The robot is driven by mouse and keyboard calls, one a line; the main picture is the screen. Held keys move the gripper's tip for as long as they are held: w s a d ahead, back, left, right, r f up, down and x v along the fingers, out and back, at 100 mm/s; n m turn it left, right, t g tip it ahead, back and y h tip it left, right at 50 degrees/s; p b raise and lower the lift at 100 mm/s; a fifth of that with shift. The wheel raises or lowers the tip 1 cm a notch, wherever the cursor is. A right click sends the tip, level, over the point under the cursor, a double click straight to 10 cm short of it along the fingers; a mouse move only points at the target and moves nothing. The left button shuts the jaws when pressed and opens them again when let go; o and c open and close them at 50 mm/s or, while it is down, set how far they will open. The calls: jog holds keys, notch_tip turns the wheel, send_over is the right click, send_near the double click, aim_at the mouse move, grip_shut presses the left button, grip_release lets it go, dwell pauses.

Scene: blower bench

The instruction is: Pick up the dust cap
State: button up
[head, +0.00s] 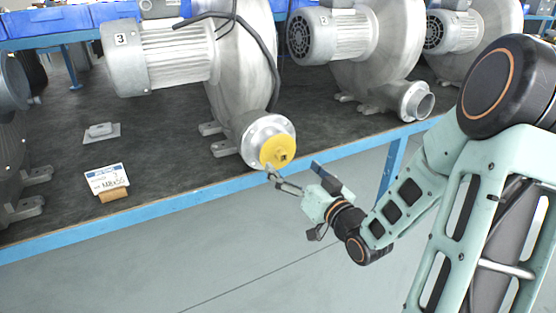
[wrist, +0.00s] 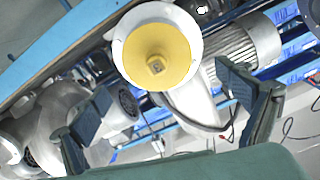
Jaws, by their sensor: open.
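The dust cap is a round yellow disc (head: 277,151) with a small square knob at its middle. It sits on the flanged outlet of the blower marked 3 (head: 160,55), facing out over the bench's front edge. In the wrist view the yellow cap (wrist: 157,54) fills the upper middle, inside the pale flange ring. My gripper (head: 291,177) is just in front of and below the cap in the head view. In the wrist view my gripper (wrist: 172,108) has its two dark fingers wide apart, with nothing between them. The cap's knob appears beyond the fingertips, apart from them.
The dark bench top has a blue front edge (head: 190,201). More blowers stand to the right, one with an open outlet (head: 417,101). A label card (head: 107,178) on a wooden block and a small metal plate (head: 101,134) lie left. The floor in front is clear.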

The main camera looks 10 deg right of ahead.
aim_at(284, 154)
jog(key=b+x, duration=0.1)
jog(key=x, duration=0.5)
jog(key=shift+w+d, duration=0.15)
jog(key=shift+w, duration=0.15)
jog(key=shift+s+r, duration=0.1)
jog(key=shift+r, duration=0.05)
jog(key=c, duration=1.5)
jog(key=shift+r, duration=0.15)
jog(key=c, duration=0.3)
